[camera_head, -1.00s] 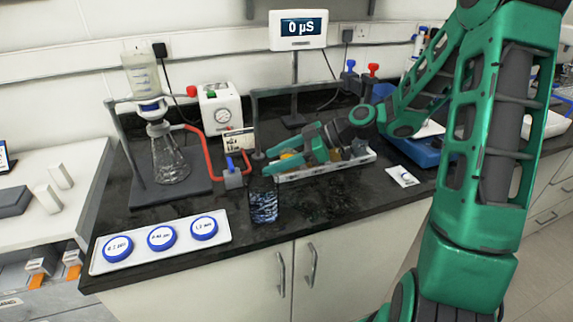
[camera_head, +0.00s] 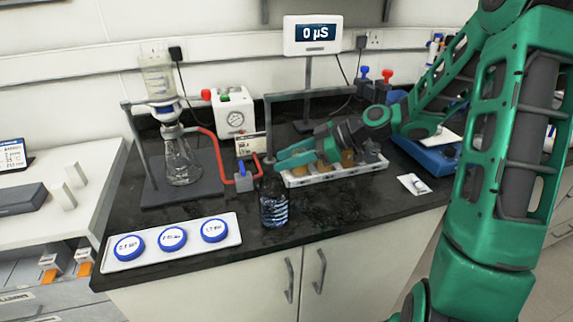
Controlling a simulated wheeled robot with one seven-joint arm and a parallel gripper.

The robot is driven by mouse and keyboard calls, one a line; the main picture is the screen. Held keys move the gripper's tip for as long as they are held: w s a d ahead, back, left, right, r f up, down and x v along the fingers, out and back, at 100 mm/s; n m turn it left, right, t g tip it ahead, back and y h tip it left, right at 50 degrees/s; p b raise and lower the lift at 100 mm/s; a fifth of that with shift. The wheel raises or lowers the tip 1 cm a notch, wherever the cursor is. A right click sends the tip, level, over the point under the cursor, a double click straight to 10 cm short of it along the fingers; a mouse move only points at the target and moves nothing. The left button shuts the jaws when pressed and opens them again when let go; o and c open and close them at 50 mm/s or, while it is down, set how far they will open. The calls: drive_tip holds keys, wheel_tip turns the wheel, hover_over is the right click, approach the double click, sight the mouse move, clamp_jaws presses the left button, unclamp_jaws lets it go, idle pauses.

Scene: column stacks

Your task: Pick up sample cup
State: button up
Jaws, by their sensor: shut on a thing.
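A white rack (camera_head: 335,173) near the middle of the dark bench holds small amber sample cups (camera_head: 347,158). My gripper (camera_head: 287,160), with green fingers, reaches in from the right over the rack's left end. Its fingers are close together, shut on a sample cup there. The fingers hide almost all of that cup, so I cannot tell whether it is clear of the rack.
A dark bottle (camera_head: 274,203) stands just in front of the fingertips. A tray (camera_head: 230,243) with blue-rimmed lids lies at front left. A filter flask (camera_head: 180,160) and a pump (camera_head: 235,113) stand behind. A blue balance (camera_head: 425,155) is right.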

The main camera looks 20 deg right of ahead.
drive_tip(key=r, duration=0.3)
drive_tip(key=shift+s+a, duration=0.25)
drive_tip(key=shift+a, duration=0.1)
drive_tip(key=s+a+r, duration=0.6)
drive_tip(key=a, duration=0.2)
drive_tip(key=shift+s+a+r, duration=0.15)
drive_tip(key=shift+a, duration=0.25)
